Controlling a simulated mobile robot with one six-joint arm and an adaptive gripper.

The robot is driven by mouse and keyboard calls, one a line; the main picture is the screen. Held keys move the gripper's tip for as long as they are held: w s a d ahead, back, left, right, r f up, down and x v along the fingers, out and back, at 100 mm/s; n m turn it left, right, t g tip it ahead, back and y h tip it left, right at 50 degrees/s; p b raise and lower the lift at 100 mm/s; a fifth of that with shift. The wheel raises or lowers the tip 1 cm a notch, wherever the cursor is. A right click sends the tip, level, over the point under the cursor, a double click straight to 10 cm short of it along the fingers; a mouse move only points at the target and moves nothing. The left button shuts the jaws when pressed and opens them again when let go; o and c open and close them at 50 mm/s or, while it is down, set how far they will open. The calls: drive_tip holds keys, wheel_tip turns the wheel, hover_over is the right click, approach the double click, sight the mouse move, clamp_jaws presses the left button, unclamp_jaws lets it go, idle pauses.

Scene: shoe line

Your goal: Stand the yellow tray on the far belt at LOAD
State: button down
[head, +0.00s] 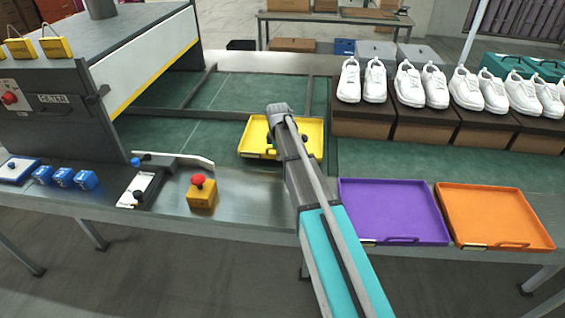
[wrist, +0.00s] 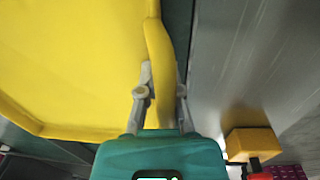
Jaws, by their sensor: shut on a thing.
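The yellow tray (head: 312,131) is at the near green belt (head: 190,137) in the head view, with my arm across its middle. In the wrist view the yellow tray (wrist: 75,60) fills the left side. My gripper (wrist: 163,88) is shut on its near-edge handle, one finger on each side. In the head view my wrist hides the grip. The tray looks roughly level; I cannot tell whether it touches the belt. The far belt (head: 250,91) lies beyond a dividing rail and has a bare stretch. I cannot make out a LOAD mark.
Brown boxes (head: 425,122) bearing white shoes stand right of the tray. A purple tray (head: 393,209) and an orange tray (head: 494,215) lie at the front right. A red-topped yellow button box (head: 201,191) stands front left. A grey machine (head: 100,70) spans the belts at left.

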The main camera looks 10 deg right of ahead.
drive_tip(key=shift+w+f+b, duration=0.1)
drive_tip(key=shift+f+b, duration=1.25)
drive_tip(key=shift+f, duration=0.4)
drive_tip(key=c, duration=0.8)
unclamp_jaws()
drive_tip(key=shift+r, duration=0.2)
drive_tip(key=r+p, duration=0.8)
drive_tip(key=s+r+p, duration=0.1)
drive_tip(key=r+p, duration=0.3)
drive_tip(key=shift+a, duration=0.1)
